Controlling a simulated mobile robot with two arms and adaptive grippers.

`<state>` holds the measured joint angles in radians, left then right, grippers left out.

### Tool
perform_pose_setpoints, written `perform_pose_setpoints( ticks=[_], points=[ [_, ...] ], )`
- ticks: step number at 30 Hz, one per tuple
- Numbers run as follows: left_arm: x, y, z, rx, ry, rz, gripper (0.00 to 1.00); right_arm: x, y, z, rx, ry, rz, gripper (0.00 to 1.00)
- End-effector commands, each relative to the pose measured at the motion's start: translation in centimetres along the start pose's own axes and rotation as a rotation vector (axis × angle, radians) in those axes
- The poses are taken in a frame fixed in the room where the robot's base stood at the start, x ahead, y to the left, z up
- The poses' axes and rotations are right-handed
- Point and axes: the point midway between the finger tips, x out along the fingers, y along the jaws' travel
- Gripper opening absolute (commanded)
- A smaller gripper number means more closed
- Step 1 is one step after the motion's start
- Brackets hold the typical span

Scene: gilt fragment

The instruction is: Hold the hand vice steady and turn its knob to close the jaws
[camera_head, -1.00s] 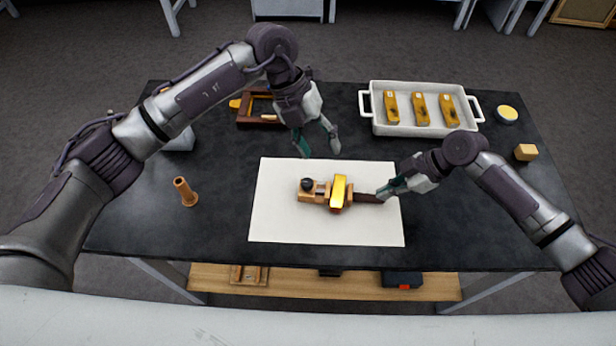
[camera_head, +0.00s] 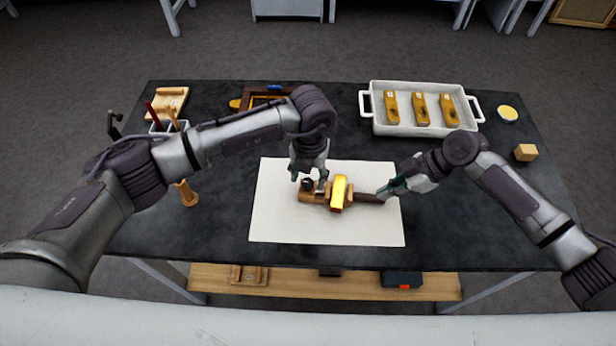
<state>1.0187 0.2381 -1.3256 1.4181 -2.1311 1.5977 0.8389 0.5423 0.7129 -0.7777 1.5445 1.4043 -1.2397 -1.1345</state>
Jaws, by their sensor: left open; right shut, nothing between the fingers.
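The hand vice (camera_head: 313,198) lies on a white sheet (camera_head: 280,225) in the middle of the table. It has a light wooden body, a dark handle (camera_head: 368,198) pointing right and a round black knob (camera_head: 307,185) at its left end. A bright gold piece (camera_head: 338,193) sits across its middle. My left gripper (camera_head: 308,181) points down, open, with its fingers around the knob; contact cannot be told. My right gripper (camera_head: 386,190) is shut at the handle's right end, with nothing between its fingers. The vice's jaws are too small to read.
A white tray (camera_head: 372,122) with gold fragments stands at the back right. A wooden block (camera_head: 525,152) and a round yellow-topped item (camera_head: 508,113) lie right of it. A brown frame (camera_head: 246,94), a tool holder and a wooden peg (camera_head: 187,193) are left. The sheet's front is clear.

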Motion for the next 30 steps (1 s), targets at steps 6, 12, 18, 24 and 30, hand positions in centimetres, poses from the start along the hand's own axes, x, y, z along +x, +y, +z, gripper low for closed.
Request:
perform_pose_setpoints(
  ticks=[6,12,18,24,30],
  points=[
    [1.15,-0.01,-0.04,0.0,0.001,0.0,0.55,0.33,-0.28,0.37,0.004,-0.007,-0.008,0.0],
    [1.16,0.0,-0.03,0.0,0.0,0.0,0.55,0.33,-0.28,0.37,0.004,-0.007,-0.008,0.0],
    [1.13,0.01,-0.02,0.0,0.0,0.0,0.25,0.33,-0.28,0.37,0.004,-0.007,-0.008,0.0],
    [1.11,0.0,-0.02,0.0,0.0,0.0,0.0,0.33,-0.28,0.37,0.003,-0.007,-0.008,0.0],
    [1.08,-0.01,0.01,0.015,-0.001,-0.001,0.0,0.33,-0.27,0.37,0.003,-0.007,-0.007,0.0]
  ],
)
